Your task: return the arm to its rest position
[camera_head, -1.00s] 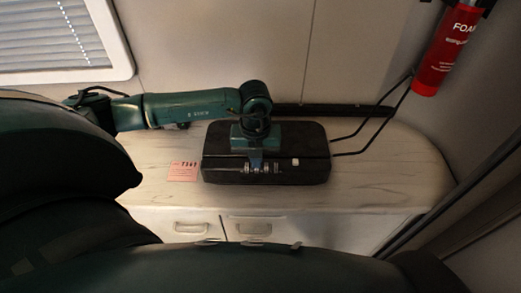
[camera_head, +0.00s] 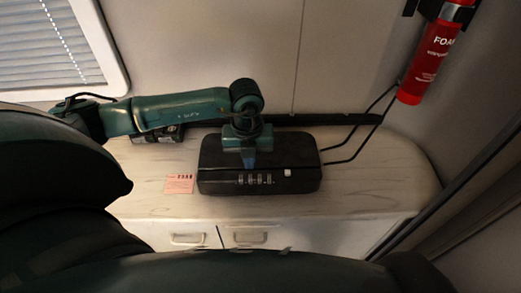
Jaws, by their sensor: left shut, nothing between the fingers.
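My left arm (camera_head: 182,110) comes in from the left along the back of the counter, bends at a round joint and points down. Its gripper (camera_head: 249,161) is shut and empty, over the middle of the top of a black box (camera_head: 218,182). The fingertips end just behind the box's row of dials (camera_head: 255,180); whether they touch the box I cannot tell. A white button (camera_head: 288,172) sits right of the dials. My right gripper is not in view.
The box lies on a pale wood-look counter (camera_head: 370,180). A pink note (camera_head: 179,184) lies left of it. A dark object (camera_head: 160,136) sits under my arm. A red fire extinguisher (camera_head: 435,55) hangs at the upper right. The counter's right part is clear.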

